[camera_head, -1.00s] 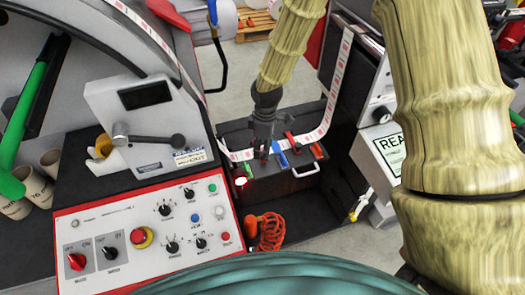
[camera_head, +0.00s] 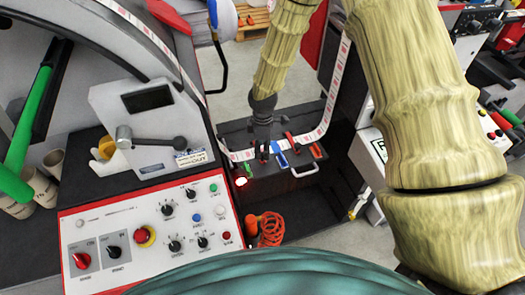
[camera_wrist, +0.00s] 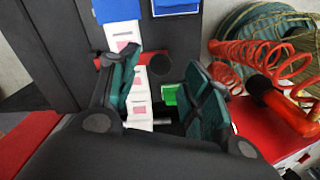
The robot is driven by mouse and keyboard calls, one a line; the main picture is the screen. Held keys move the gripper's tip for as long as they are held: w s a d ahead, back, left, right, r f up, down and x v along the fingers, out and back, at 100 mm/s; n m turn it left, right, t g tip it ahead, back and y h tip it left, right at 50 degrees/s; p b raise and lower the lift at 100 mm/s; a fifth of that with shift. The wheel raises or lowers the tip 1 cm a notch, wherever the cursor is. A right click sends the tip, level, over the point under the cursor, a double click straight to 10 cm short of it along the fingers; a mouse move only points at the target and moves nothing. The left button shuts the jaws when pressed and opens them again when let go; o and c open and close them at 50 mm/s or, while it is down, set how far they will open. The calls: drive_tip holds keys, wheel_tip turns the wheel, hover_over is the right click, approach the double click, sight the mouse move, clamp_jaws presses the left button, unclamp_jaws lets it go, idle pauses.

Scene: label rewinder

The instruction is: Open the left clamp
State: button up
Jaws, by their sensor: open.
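My gripper (camera_head: 263,150) points down at the dark splice table (camera_head: 310,186), and its fingers are apart. In the wrist view my gripper (camera_wrist: 160,78) has a red bar (camera_wrist: 104,61) with a dark round end behind its left finger; this appears to be the left clamp's handle, partly hidden. I cannot tell whether the finger touches it. In the head view the left clamp is mostly hidden by my gripper. Another red clamp handle (camera_head: 290,139) stands to its right, beside a blue piece (camera_head: 281,159). The white label strip (camera_wrist: 141,92) runs between and under my fingers.
A control panel (camera_head: 130,215) with knobs and buttons lies left of the table. A coiled orange hose (camera_head: 271,229) with an orange tool hangs below it and shows at right in the wrist view (camera_wrist: 262,62). A white handle (camera_head: 305,172) sits on the table front.

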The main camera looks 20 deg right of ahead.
drive_tip(key=shift+f+p, duration=0.4)
drive_tip(key=shift+f, duration=1.2)
clamp_jaws()
